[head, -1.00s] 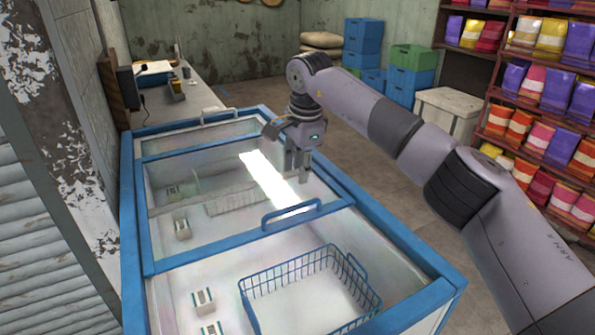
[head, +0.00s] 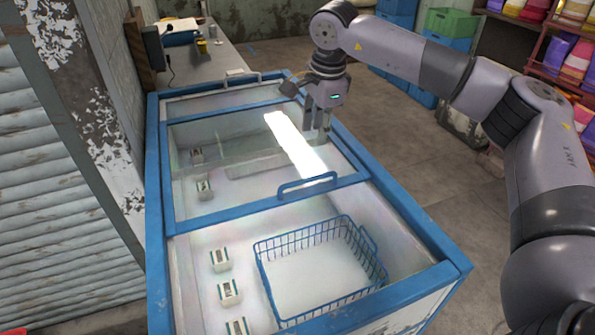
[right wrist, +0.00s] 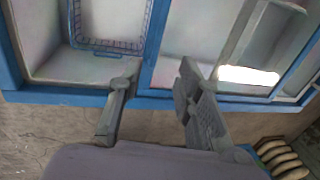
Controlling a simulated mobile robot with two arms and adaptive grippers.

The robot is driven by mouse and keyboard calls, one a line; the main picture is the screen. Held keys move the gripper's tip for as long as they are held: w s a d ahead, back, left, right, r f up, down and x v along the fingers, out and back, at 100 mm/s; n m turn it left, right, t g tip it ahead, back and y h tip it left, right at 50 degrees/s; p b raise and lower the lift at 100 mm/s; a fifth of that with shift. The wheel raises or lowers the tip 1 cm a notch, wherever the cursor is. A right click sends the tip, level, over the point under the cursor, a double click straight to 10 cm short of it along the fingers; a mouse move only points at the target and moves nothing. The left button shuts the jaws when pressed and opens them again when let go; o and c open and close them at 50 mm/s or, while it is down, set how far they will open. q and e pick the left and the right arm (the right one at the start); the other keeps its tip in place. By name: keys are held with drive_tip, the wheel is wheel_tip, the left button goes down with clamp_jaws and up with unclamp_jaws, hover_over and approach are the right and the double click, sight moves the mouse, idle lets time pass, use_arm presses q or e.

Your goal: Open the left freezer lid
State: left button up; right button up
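The chest freezer (head: 154,215) has a blue frame and stands in the middle of the head view. A glass lid (head: 235,150) with a blue edge and a blue handle (head: 307,184) covers its middle part. A second, pale handle (head: 240,78) is at the far end. My right gripper (head: 316,138) points down near the freezer's right rim, beyond the blue handle and apart from it. In the right wrist view its two fingers (right wrist: 156,78) are spread, with nothing between them but the rim behind.
The near freezer section shows a blue wire basket (head: 262,262) and several small cartons (head: 229,292). A narrow counter (head: 205,65) is behind at left. Blue and green crates (head: 450,22) and shelves of colourful bags (head: 565,55) stand at right. Floor right of the freezer is clear.

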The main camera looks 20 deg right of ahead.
drive_tip(key=p, duration=0.1)
approach(309, 178)
use_arm(q)
drive_tip(key=r+p, duration=0.2)
drive_tip(key=r, duration=0.1)
drive_tip(key=shift+w+a+r, duration=0.1)
drive_tip(key=shift+w+r, duration=0.15)
drive_tip(key=shift+w, duration=0.1)
use_arm(e)
drive_tip(key=f, duration=0.2)
drive_tip(key=w+f, duration=0.1)
drive_tip(key=f, duration=0.5)
drive_tip(key=shift+w+d, duration=0.1)
drive_tip(key=shift+w, duration=0.15)
drive_tip(key=shift+c, duration=0.2)
clamp_jaws()
